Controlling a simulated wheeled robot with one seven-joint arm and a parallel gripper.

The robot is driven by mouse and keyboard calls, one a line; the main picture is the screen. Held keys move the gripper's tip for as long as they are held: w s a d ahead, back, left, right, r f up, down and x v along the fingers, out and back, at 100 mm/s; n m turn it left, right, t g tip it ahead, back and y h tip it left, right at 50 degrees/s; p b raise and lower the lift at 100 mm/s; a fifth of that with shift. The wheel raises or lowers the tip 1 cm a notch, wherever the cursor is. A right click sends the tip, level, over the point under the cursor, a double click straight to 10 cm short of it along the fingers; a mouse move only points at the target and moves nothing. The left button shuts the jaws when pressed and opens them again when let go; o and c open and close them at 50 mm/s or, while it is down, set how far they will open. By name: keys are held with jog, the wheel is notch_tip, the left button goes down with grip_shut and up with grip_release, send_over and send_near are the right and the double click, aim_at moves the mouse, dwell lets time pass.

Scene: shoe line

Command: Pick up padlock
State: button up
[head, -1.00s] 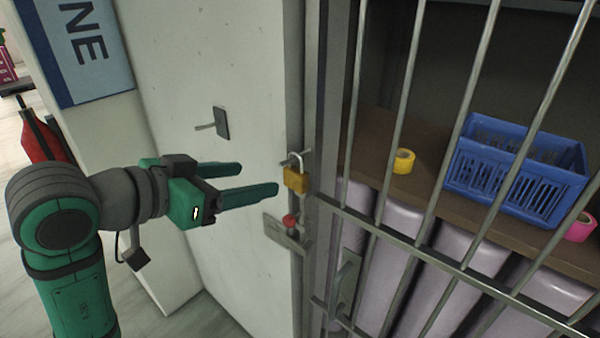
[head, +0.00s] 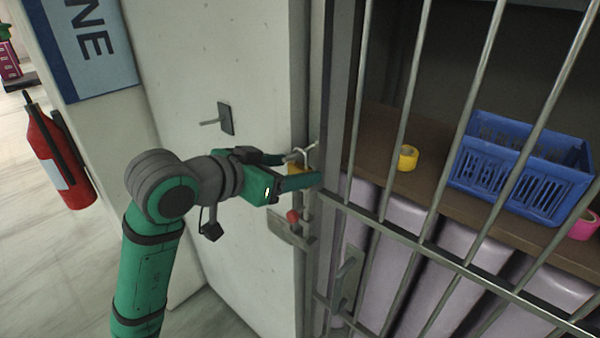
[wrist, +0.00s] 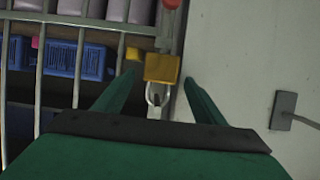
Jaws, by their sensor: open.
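The padlock has a yellow body and a silver shackle. In the head view the padlock (head: 298,168) hangs at the edge of the door frame, its body partly hidden by my near finger. In the wrist view the padlock (wrist: 162,68) shows whole, lying between my two green fingers. My gripper (head: 300,170) is open, one finger on each side of the padlock body. The wrist view also shows my gripper (wrist: 160,80) with gaps between the padlock and both fingers.
A red knob (head: 293,216) on a metal latch sits just below the padlock. Metal bars (head: 400,120) stand to the right, with a blue basket (head: 520,165) and yellow tape roll (head: 408,157) behind them. A hook plate (head: 226,119) juts from the wall. A fire extinguisher (head: 58,155) stands left.

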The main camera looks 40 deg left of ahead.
jog(key=c, duration=1.5)
grip_shut()
jog(key=shift+r, duration=0.1)
